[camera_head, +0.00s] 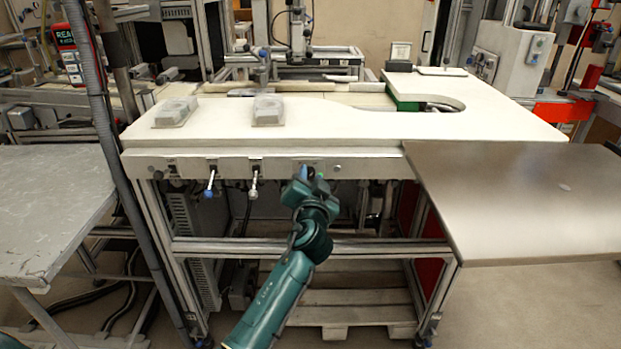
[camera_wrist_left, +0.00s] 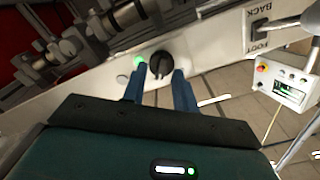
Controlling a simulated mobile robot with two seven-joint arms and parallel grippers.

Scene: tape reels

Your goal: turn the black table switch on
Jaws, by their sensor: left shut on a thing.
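The black table switch (camera_wrist_left: 159,63) is a round dark knob on the light front panel of the table. It shows in the left wrist view between the two blue fingers of my left gripper (camera_wrist_left: 160,75). My left gripper is shut on the knob; in the head view the gripper (camera_head: 311,174) is at the table's front panel (camera_head: 375,167) and largely hides the switch. A green light (camera_wrist_left: 138,60) glows beside the knob, near one fingertip. The knob's exact turn angle is hard to read. My right gripper is in neither view.
Two levers, one blue-tipped (camera_head: 210,184) and one pale (camera_head: 254,182), stick out from the panel left of my gripper. Two clear cases (camera_head: 269,110) (camera_head: 176,112) lie on the white tabletop (camera_head: 330,125). A metal side table (camera_head: 530,200) juts out at right.

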